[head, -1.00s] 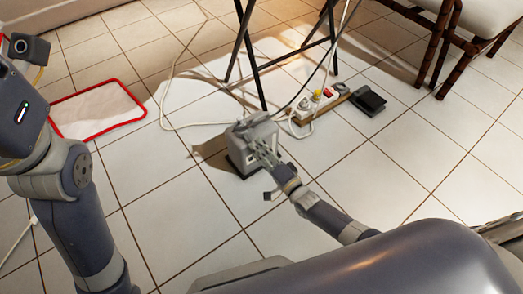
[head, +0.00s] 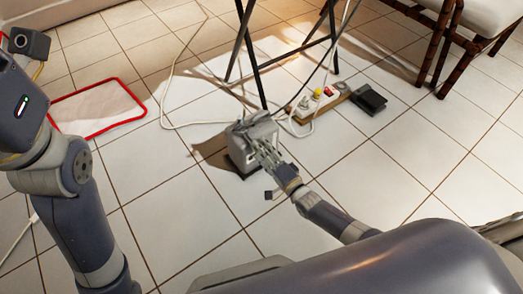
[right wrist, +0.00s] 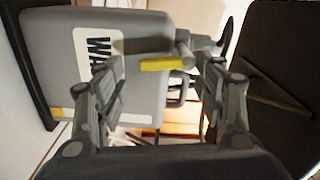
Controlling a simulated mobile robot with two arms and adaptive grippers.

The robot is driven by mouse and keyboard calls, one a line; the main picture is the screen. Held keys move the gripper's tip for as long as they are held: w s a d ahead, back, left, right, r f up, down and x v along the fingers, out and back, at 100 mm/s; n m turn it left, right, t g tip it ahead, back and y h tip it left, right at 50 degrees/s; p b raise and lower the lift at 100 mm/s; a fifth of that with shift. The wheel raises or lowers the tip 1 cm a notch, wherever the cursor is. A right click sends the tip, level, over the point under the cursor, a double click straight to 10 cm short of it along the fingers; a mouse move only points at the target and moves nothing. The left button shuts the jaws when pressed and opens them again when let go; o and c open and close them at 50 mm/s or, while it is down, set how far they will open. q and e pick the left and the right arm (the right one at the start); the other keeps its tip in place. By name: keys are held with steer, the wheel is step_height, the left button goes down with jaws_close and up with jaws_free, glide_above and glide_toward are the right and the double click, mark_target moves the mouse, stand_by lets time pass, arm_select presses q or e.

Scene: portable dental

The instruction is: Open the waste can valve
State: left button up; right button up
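The waste can (head: 238,160) is a grey box standing on the tiled floor in the middle of the head view. In the right wrist view its grey side (right wrist: 60,55) fills the left, with a partly hidden label reading "WA". A yellow valve handle (right wrist: 160,64) sits at the can's edge, with a grey fitting beside it. My right gripper (head: 265,157) is at the can's right side. In the right wrist view my right gripper (right wrist: 157,78) is open, its fingers on either side of the yellow handle; contact cannot be told. My left gripper is out of view.
A power strip (head: 318,104) with cables and a black pedal (head: 369,100) lie behind the can, near dark stand legs (head: 252,60). A red-edged white mat (head: 97,110) lies at left. A chair (head: 450,45) stands at upper right. Floor in front is clear.

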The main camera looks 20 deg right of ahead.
steer(key=shift+s+a, duration=0.1)
steer(key=shift+s, duration=0.05)
steer(key=v, duration=1.1)
steer(key=shift+s+d, duration=0.2)
steer(key=shift+s, duration=0.15)
steer(key=shift+r, duration=0.1)
